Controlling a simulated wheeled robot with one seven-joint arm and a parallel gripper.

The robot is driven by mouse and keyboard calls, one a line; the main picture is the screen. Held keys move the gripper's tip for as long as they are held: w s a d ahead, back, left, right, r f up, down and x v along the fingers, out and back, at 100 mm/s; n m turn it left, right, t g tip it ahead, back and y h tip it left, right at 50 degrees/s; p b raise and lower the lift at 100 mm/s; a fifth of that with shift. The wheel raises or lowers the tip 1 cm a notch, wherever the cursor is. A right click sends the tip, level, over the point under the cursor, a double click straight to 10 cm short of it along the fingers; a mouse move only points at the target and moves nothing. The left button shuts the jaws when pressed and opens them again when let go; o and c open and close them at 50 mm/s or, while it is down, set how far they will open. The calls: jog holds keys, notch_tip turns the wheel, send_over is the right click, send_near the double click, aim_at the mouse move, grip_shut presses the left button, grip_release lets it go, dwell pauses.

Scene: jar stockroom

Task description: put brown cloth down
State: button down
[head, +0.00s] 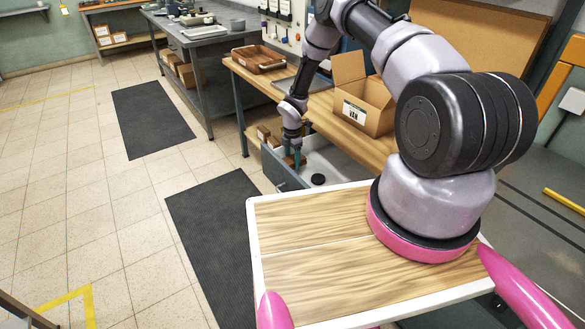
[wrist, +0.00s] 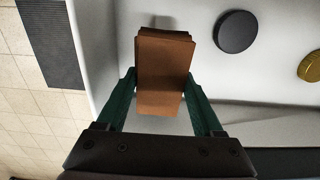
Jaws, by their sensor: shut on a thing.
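The brown cloth (wrist: 163,70) is a folded block between the two green fingers of my gripper (wrist: 163,100) in the wrist view. My gripper is shut on it. The cloth is over the pale floor of an open drawer (wrist: 120,30); whether it touches that floor I cannot tell. In the head view my gripper (head: 294,160) reaches down into the open drawer (head: 335,163) under the wooden bench, and the cloth (head: 290,160) shows only as a small brown patch there.
A black round lid (wrist: 236,32) and a gold round lid (wrist: 311,66) lie in the drawer, right of the cloth. In the head view a cardboard box (head: 362,108) and a brown tray (head: 258,60) stand on the bench (head: 322,108). Dark mats (head: 215,235) lie on the tiled floor.

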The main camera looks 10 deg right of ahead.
aim_at(292, 167)
jog(key=shift+f, duration=1.9)
jog(key=shift+s+f, duration=0.1)
jog(key=shift+f, duration=0.25)
